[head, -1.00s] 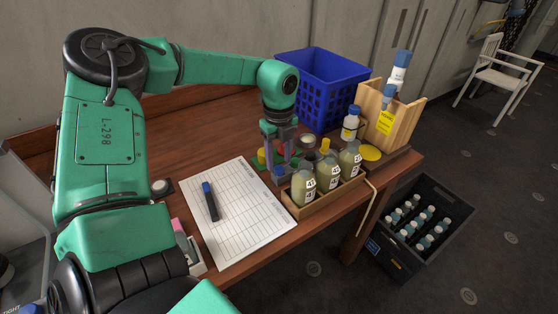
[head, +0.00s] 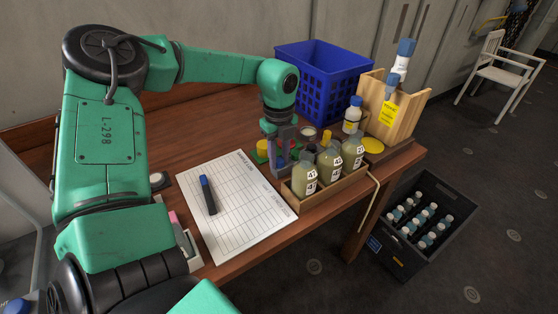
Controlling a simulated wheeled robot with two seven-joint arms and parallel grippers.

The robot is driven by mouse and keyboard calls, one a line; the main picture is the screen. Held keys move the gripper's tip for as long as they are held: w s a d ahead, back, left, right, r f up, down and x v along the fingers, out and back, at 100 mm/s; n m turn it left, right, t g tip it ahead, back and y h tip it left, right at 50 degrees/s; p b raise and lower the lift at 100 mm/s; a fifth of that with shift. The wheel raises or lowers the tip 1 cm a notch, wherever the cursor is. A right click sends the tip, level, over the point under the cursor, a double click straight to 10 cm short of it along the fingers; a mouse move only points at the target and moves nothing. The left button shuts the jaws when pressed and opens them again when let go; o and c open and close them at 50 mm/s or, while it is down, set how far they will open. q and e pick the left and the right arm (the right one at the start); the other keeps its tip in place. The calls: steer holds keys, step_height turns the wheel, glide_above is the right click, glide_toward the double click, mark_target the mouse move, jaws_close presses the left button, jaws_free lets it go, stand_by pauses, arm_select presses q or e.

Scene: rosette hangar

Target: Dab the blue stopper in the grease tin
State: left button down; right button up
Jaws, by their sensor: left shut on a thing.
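My left gripper (head: 280,149) points down over the back right of the paper sheet, behind the wooden tray of bottles. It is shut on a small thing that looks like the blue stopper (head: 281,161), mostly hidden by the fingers. A small round open tin with a pale inside (head: 308,133), likely the grease tin, stands just behind and right of the gripper, apart from it. My right gripper is not in view.
Bottles stand in a wooden tray (head: 333,190) at the front edge. A paper sheet (head: 240,215) carries a dark marker (head: 208,195).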

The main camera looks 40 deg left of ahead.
mark_target(279, 160)
arm_select(q)
steer(key=shift+r+p, duration=0.85)
steer(key=shift+r, duration=1.15)
